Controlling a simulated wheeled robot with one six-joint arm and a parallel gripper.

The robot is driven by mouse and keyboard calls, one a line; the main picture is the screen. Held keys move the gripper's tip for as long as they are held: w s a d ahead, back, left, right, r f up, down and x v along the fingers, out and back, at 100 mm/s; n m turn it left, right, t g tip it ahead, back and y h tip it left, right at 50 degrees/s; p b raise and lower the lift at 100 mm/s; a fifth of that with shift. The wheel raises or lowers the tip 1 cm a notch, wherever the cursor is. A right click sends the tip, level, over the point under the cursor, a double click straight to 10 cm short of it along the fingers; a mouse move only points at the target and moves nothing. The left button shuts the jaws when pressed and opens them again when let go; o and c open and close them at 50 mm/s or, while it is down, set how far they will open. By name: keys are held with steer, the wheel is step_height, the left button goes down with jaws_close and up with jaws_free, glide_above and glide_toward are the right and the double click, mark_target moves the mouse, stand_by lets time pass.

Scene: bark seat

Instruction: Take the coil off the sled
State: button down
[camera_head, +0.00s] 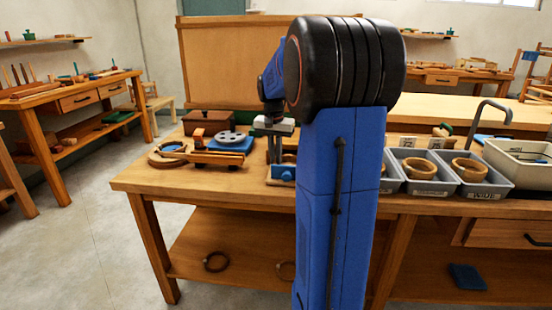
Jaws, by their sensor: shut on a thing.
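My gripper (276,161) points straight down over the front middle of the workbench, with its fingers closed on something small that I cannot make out. Right at the fingertips is a low wooden piece with a blue block (284,173). My arm hides its right side, and I cannot tell whether this is the sled. A tan, round-edged thing (289,158) shows just behind the fingers and may be the coil, but it is mostly hidden. Left of the gripper lies a wooden bar fixture (215,157) with an orange block on it.
On the workbench (140,183) stand a round wooden ring (168,154), a blue box with a grey disc (231,141) and a brown box (208,122). Right of my arm are grey bins (421,187) holding wooden coils (468,168). A wooden panel (230,65) rises behind.

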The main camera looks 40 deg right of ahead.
steer(key=shift+w+d, duration=0.2)
steer(key=c, duration=1.8)
jaws_free()
steer(key=shift+o, duration=0.2)
step_height(320, 180, up, 17)
steer(key=s+a, duration=0.1)
steer(key=shift+a+r, duration=0.15)
steer(key=shift+a, duration=0.25)
